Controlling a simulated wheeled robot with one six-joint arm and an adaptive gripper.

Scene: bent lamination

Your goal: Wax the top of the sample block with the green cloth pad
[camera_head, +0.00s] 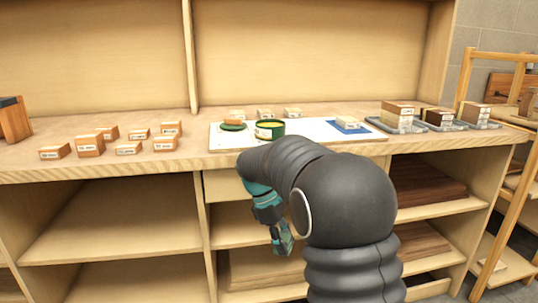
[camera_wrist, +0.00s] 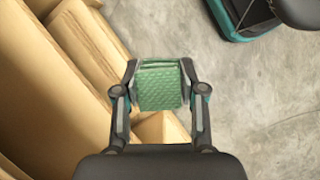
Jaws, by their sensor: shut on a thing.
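My gripper (camera_head: 282,238) hangs low in front of the shelves, below the bench top. In the wrist view my gripper (camera_wrist: 160,80) is shut on the green cloth pad (camera_wrist: 160,86), a quilted square between its two fingertips.
Several labelled wood blocks (camera_head: 90,145) stand at the left of the bench. Grey trays with blocks (camera_head: 397,125) stand at the right. Shelves (camera_head: 110,225) lie under the bench top (camera_head: 190,155).

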